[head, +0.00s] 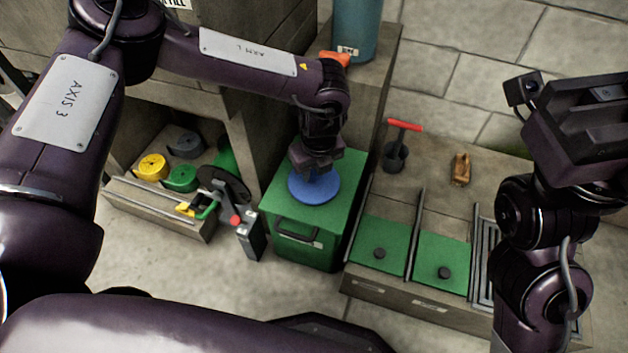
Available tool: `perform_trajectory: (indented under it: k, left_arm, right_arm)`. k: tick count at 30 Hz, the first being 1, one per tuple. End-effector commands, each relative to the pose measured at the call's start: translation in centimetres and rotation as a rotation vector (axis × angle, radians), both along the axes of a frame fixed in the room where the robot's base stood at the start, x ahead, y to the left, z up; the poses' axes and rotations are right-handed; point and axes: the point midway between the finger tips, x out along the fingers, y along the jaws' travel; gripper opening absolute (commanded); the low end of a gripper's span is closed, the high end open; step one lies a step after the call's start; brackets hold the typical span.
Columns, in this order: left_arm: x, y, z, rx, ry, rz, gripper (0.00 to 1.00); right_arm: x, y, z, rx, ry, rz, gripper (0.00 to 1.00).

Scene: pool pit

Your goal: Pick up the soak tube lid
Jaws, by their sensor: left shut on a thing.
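A round blue lid (312,191), which I take as the soak tube lid, is at the top of a green box (292,220) with a front handle. My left gripper (319,169) points down onto the middle of the lid and is shut on it; the fingertips are mostly hidden by the gripper body. I cannot tell whether the lid touches the box or is just above it. My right gripper (590,120) is raised at the right edge, away from the lid, and its fingers cannot be made out.
A blue-green cylinder (356,30) stands behind on a ledge. To the right are a red-handled tool in a dark cup (396,155), an orange-brown item (460,169) and green panels with black knobs (444,262). A low trough (158,207) with coloured rolls is at left.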

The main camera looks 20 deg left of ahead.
Motion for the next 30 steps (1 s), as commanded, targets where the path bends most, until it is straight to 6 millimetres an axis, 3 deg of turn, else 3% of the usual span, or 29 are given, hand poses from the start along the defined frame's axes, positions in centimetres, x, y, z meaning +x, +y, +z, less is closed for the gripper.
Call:
perform_trajectory:
  k: [3,11,17,22,30]
  left_arm:
    - [0.0,0.0,0.0,0.000,0.000,0.000,0.00]
    - [0.0,0.0,0.1,0.000,0.000,0.000,0.00]
    - [0.0,0.0,1.3,-0.002,-0.001,0.001,0.00]
    - [0.1,0.0,4.7,-0.002,-0.002,0.002,0.00]
    - [0.0,0.0,12.9,-0.003,-0.001,0.001,0.00]
  right_arm:
    - [0.0,0.0,0.0,0.000,0.000,0.000,0.00]
    - [0.0,0.0,0.0,0.000,0.000,0.000,0.00]
    - [-0.1,-0.1,0.5,0.004,-0.006,0.001,0.00]
    - [0.8,-0.4,-0.5,0.006,0.060,0.000,0.00]
    - [1.2,-0.8,-0.2,0.011,0.128,0.001,0.00]
